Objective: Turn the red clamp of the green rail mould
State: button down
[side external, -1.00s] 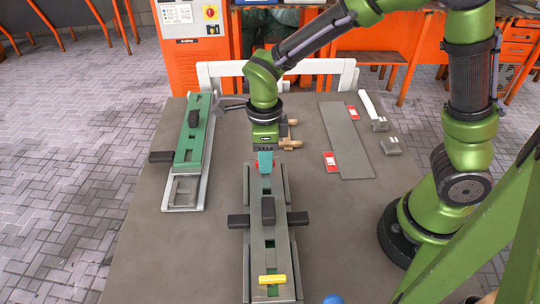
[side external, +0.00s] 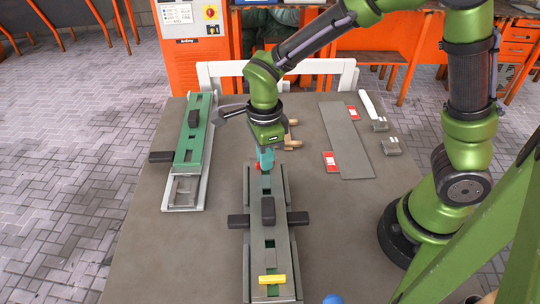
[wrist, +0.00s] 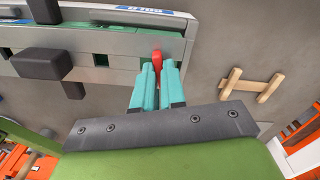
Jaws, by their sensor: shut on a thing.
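The rail mould (side external: 268,213), grey with green showing in its slots, lies lengthwise in the middle of the table. Its red clamp (wrist: 156,60) is at the far end in the side view, mostly hidden there by the fingers. My gripper (side external: 265,168) points down at that far end, its teal fingers shut on the red clamp. In the wrist view, the fingertips (wrist: 157,68) are on either side of the clamp's red handle. A yellow clamp (side external: 272,280) lies across the near end of the mould.
A second mould with a green top (side external: 194,145) lies at the left. Black blocks (side external: 267,210) stick up from the middle mould. A grey plate (side external: 345,140) with red-and-white pieces (side external: 331,161) lies at the right. Wooden pegs (wrist: 250,85) are beside the gripper. The front left table is clear.

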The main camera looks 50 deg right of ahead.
jog(key=shift+n, duration=0.7)
jog(key=n, duration=0.4)
jog(key=shift+n, duration=0.4)
jog(key=shift+n, duration=0.4)
jog(key=n, duration=0.4)
